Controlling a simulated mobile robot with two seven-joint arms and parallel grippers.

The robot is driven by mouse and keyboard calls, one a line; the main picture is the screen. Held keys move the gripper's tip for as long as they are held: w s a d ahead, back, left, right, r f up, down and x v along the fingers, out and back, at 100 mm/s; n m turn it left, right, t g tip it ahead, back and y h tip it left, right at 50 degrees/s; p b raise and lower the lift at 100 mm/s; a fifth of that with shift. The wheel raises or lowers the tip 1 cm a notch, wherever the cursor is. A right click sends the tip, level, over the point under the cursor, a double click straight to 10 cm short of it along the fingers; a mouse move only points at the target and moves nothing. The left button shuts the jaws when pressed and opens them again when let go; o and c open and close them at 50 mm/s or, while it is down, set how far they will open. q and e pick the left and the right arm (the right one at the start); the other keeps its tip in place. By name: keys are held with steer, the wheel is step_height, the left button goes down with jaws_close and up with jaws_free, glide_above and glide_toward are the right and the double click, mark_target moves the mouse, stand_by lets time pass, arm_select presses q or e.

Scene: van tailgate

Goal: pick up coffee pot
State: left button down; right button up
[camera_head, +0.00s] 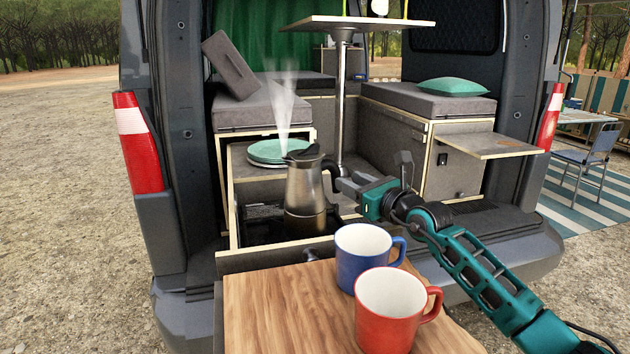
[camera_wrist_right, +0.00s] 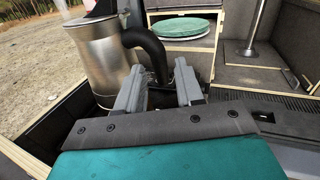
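The coffee pot (camera_head: 305,190) is a steel pot with a black lid and black handle, standing upright in the open drawer at the van's rear. Steam rises above it. In the right wrist view the pot (camera_wrist_right: 105,58) is at upper left, its curved handle (camera_wrist_right: 150,45) reaching down towards my fingers. My right gripper (camera_head: 342,184) is at the handle side of the pot. In the wrist view its two fingers (camera_wrist_right: 160,84) are apart, with the lower handle between or just beyond their tips; contact cannot be told. My left gripper is not in view.
A blue mug (camera_head: 362,255) and a red mug (camera_head: 388,310) stand on the wooden board (camera_head: 275,312) in front, close to my right arm. Green plates (camera_head: 268,152) are stacked behind the pot. A table leg (camera_head: 341,100) rises behind. The board's left part is clear.

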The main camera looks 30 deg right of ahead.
mark_target(335, 175)
steer(key=shift+w+a+f, duration=0.1)
steer(key=shift+w+a, duration=0.05)
steer(key=shift+w, duration=0.85)
steer(key=shift+w+a+f, duration=0.1)
steer(key=shift+w+a, duration=0.1)
steer(key=shift+w, duration=0.8)
steer(key=shift+w+a, duration=0.15)
steer(key=shift+w, duration=0.85)
steer(key=shift+c, duration=0.2)
jaws_close()
steer(key=shift+r, duration=0.2)
